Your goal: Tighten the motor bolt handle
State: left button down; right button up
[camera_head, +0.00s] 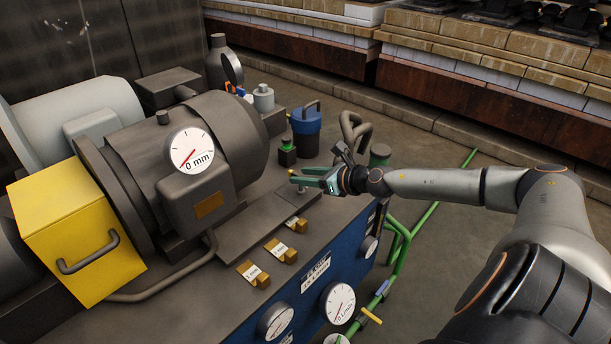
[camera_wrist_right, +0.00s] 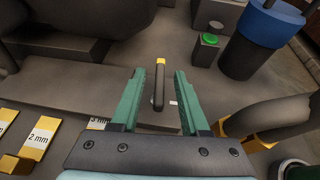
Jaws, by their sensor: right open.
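My right gripper (camera_head: 298,178) has green fingers and hovers above the grey bench beside the motor (camera_head: 215,130). It also shows in the right wrist view (camera_wrist_right: 158,76), with its fingers open and apart. A dark bolt handle with a yellow tip (camera_wrist_right: 159,88) shows between the two fingers, with a gap on both sides. I cannot tell its depth relative to the fingertips. In the head view the gripper largely hides this handle. The motor carries a round gauge (camera_head: 189,150) reading 0 mm. My left gripper is not in view.
Yellow tagged blocks (camera_head: 281,251) lie along the bench's front edge. A green button (camera_head: 287,149) and a blue cylinder (camera_head: 306,133) stand behind the gripper. A bent dark pipe (camera_head: 362,130) is close to it. A yellow box (camera_head: 68,232) stands left.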

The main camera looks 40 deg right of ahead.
grip_shut()
dwell(0.3)
dwell(0.3)
